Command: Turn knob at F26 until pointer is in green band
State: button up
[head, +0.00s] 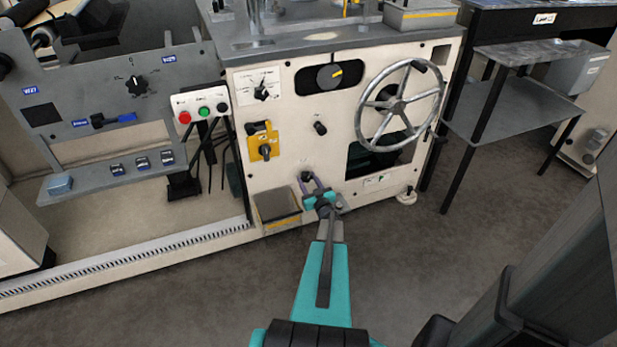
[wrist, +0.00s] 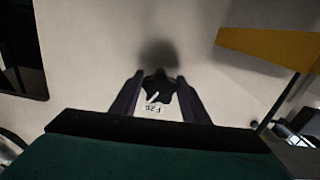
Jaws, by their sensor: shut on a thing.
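The small black knob (wrist: 157,86) sits between my finger tips in the wrist view, with a white pointer line on it. A label reading F26 (wrist: 153,108), partly shadowed, is beside it on the cream panel. My gripper (head: 313,182) is at the low front of the cream machine in the head view, and its two dark fingers are shut on the knob. In the head view the knob (head: 305,176) is small and partly covered by the fingers. I cannot make out a green band in either view.
A spoked handwheel (head: 402,105) is up and right of my gripper. A yellow plate with a black knob (head: 263,142) and a white dial plate (head: 258,84) are up and left. The floor in front is clear.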

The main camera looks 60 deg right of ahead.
jog(key=shift+m+p, duration=0.55)
jog(key=shift+m, duration=0.55)
jog(key=o, duration=1.1)
jog(key=shift+c, duration=0.2)
jog(key=shift+s+a, duration=0.1)
jog(key=shift+a, duration=0.05)
jog(key=v, duration=1.3)
jog(key=shift+s, duration=0.2)
jog(key=shift+a, duration=0.2)
